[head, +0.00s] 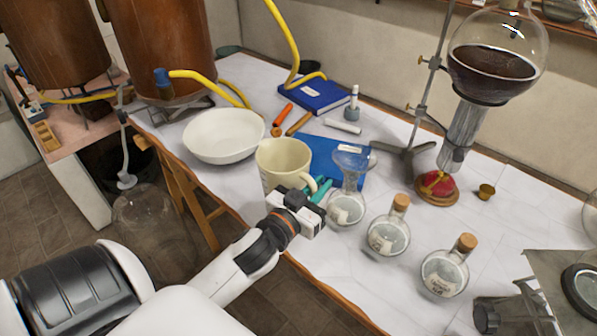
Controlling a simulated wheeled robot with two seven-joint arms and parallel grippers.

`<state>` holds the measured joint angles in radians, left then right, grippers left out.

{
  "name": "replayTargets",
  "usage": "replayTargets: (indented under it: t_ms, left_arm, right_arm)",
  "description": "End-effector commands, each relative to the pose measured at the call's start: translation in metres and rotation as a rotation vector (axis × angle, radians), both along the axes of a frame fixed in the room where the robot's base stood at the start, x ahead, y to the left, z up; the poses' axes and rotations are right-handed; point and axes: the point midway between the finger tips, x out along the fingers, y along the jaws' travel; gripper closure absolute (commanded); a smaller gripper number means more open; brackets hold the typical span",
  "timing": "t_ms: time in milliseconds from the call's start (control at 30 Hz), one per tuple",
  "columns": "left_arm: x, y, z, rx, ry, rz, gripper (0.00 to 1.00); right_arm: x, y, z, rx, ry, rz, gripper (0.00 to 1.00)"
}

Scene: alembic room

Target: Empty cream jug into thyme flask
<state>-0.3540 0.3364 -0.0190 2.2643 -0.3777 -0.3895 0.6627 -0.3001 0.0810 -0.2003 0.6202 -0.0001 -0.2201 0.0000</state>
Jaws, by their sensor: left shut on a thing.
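The cream jug (277,160) is upright near the front edge of the white-topped table. My left gripper (317,190) is shut on its handle, on the side nearest the flasks. The inside of the jug shows only in part, and its contents cannot be made out. Just right of the jug stands an uncorked round glass flask (346,208) with a clear glass funnel (350,165) at its top. Two corked flasks, one in the middle (388,237) and one at the right (444,272), stand farther along. Their labels are too small to read, so I cannot tell which says thyme. My right gripper is not in view.
A white bowl (223,136) stands left of the jug. A metal stand (425,90) and a large dark-filled flask (493,68) rise at the right.

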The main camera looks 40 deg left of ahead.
Motion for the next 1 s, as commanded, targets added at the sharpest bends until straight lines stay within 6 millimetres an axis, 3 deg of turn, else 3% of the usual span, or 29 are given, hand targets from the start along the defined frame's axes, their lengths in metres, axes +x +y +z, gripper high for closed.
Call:
replayTargets:
  t_ms: [500,800,1000]
  left_arm:
    - [-0.037,-0.135,0.027,-0.001,-0.008,-0.375,1.00]
    - [-0.044,-0.178,0.046,0.006,-0.014,-0.590,1.00]
    - [-0.048,-0.188,0.051,-0.005,-0.006,-0.647,1.00]
  right_arm:
    - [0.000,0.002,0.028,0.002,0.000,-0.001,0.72]
    - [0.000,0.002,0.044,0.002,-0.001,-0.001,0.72]
    - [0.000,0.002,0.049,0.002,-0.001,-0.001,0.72]
